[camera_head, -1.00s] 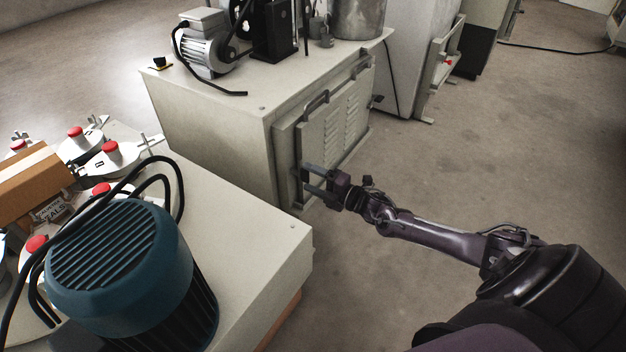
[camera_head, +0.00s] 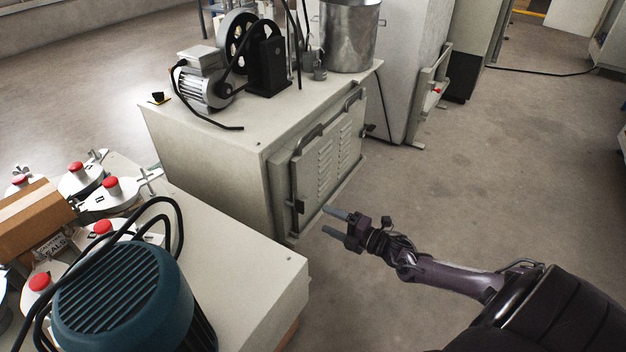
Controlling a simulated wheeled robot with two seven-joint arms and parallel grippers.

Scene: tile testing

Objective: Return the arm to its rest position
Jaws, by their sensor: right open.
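My right gripper (camera_head: 331,222) reaches in from the lower right on its dark arm. Its two grey fingers are spread apart with nothing between them. It hangs over the floor, in front of the louvred door (camera_head: 325,160) of the beige cabinet and, in the picture, just right of the door's lower corner. The gripper looks apart from the door, though the exact gap is hard to tell. My left gripper does not show.
A bench (camera_head: 245,275) with a blue motor (camera_head: 120,300), black cables, red-knobbed clamps and a cardboard box (camera_head: 35,215) stands at lower left. The cabinet (camera_head: 205,165) carries a small motor (camera_head: 203,85) and a metal pot (camera_head: 349,35). Floor (camera_head: 480,180) at right is clear.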

